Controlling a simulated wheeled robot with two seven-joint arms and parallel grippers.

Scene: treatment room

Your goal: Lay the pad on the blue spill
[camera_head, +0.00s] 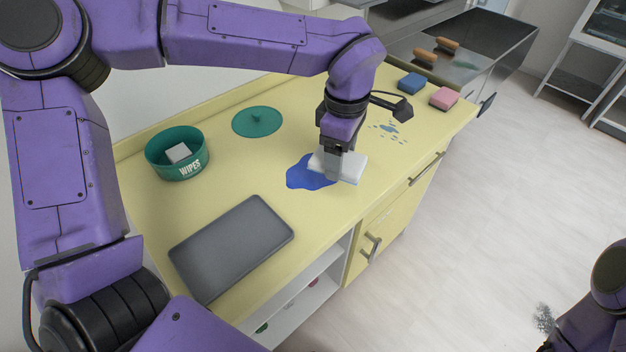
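The white pad (353,169) is at the right part of the blue spill (305,178) on the yellow counter and covers some of it from this view. Whether the pad touches the counter or is just above it, I cannot tell. My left gripper (334,172) points down at the pad, with a finger across its near side, and appears shut on it. The far finger is hidden. The left part of the spill is uncovered. My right gripper is not in view; only part of that arm shows at the lower right.
A green wipes tub (178,168) with a white block (178,152) inside stands at left, its green lid (257,121) beside it. A grey tray (232,247) lies in front. Blue (411,82) and pink (444,97) blocks and blue-grey spots (389,128) are at right.

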